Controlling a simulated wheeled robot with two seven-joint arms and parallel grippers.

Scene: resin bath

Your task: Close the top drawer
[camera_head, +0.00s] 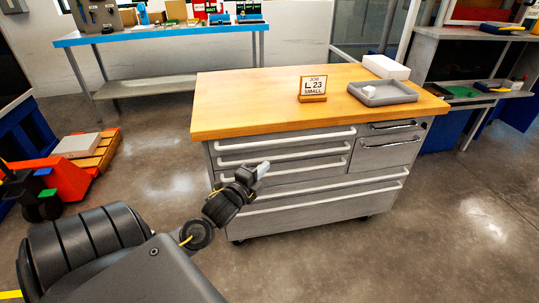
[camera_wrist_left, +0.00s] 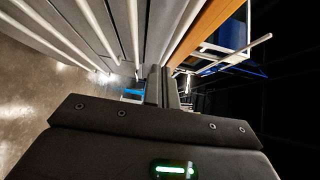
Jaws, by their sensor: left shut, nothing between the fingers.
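A grey metal tool cabinet (camera_head: 300,216) with a wooden top stands ahead of me. Its top drawer (camera_head: 285,138) is the uppermost in the left column, with a long white bar handle just under the worktop. Whether it stands out from the front is hard to tell from this angle. My left gripper (camera_head: 262,169) is shut and empty, in front of the left part of the drawer fronts and below the top handle. In the left wrist view its fingers (camera_wrist_left: 167,88) are together, beside the cabinet's white handle bars (camera_wrist_left: 133,30). My right gripper is not in view.
On the wooden worktop (camera_head: 250,95) are a job sign (camera_head: 313,87), a grey tray (camera_head: 385,92) and a white box (camera_head: 386,66). A blue-topped bench (camera_head: 150,36) stands behind. A red pallet jack (camera_head: 60,165) is at left. Floor at right is clear.

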